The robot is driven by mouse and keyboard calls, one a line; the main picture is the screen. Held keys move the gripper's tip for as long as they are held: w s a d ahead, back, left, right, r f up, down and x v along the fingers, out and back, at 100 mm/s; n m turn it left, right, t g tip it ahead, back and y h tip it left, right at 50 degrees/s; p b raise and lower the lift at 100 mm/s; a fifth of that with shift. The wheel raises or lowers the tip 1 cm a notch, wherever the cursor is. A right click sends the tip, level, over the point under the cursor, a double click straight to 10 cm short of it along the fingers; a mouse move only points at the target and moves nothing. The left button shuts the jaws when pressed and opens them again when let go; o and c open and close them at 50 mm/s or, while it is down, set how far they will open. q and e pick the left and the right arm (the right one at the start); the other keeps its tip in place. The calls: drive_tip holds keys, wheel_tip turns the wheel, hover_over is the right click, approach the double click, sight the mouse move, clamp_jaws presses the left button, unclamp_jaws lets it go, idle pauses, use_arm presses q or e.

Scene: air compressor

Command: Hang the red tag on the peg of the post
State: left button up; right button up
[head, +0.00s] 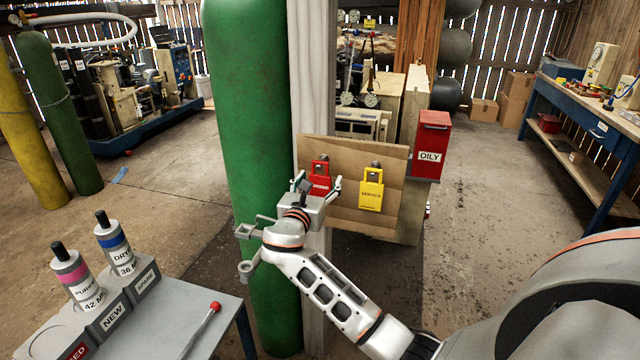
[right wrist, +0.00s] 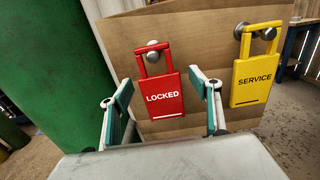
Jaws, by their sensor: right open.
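The red tag (head: 320,168), marked LOCKED, hangs by its loop on a round metal peg on the brown board (head: 340,150) of the post; it also shows in the right wrist view (right wrist: 161,97). The peg's knob (right wrist: 153,55) shows inside the loop. My right gripper (head: 319,184) is in front of the board, its fingers open on either side of the tag. In the right wrist view, gaps show between both fingers and the tag. The tag hangs nearly upright, slightly tilted. My left gripper is out of view.
A yellow SERVICE tag (head: 370,190) hangs on a second peg just right of the red tag. A tall green cylinder (head: 250,100) stands close on the left. A grey table (head: 165,320) with labelled canisters is at the lower left. A red OILY bin (head: 431,140) stands behind right.

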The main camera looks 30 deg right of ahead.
drive_tip(key=shift+w+d+f, duration=0.1)
drive_tip(key=shift+w+d, duration=0.3)
drive_tip(key=shift+d, duration=0.05)
drive_tip(key=c, duration=1.2)
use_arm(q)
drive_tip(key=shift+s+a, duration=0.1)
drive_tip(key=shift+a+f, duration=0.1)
use_arm(e)
drive_tip(key=shift+r, duration=0.8)
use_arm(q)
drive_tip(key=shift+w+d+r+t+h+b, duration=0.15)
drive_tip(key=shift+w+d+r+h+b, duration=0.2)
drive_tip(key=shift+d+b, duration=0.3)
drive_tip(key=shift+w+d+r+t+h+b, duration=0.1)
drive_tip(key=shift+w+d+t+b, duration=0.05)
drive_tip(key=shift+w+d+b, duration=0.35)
use_arm(e)
drive_tip(key=v, duration=1.8)
